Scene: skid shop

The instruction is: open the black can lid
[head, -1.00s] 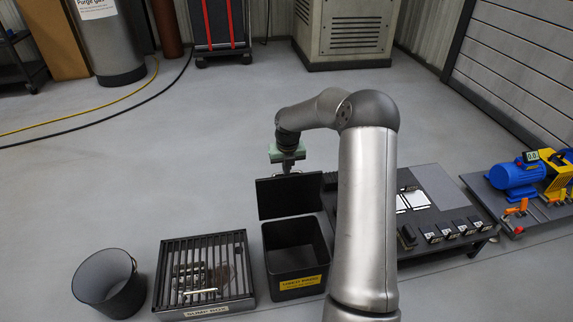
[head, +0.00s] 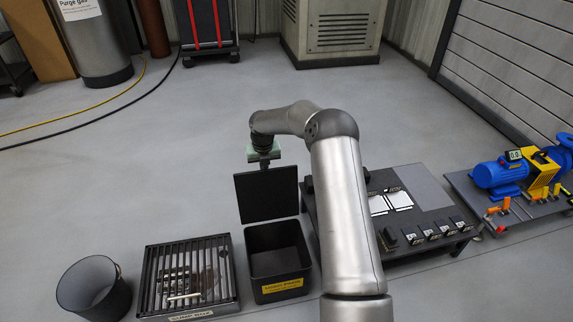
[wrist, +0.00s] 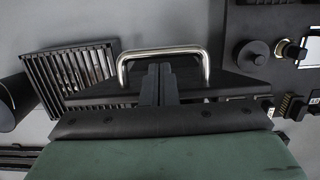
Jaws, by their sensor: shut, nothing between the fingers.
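The black can (head: 278,272) is a square open bin with a yellow label on its front, standing on the floor. Its flat black lid (head: 267,195) stands raised, roughly upright, at the can's back edge, and the can's dark inside shows. My gripper (head: 263,162) is at the lid's top edge, partly hidden behind it. In the wrist view, my gripper (wrist: 158,70) is shut with nothing between its fingers. Its fingertips appear within the arch of the lid's silver handle (wrist: 163,51); whether they touch the bar is unclear. The lid's dark plate (wrist: 225,84) shows around the handle's feet.
A slatted crate (head: 190,275) stands left of the can, and a round dark bin (head: 93,288) farther left. A low black table (head: 428,185) with white cards and small blocks is at the right. A blue motor (head: 500,174) sits beyond it.

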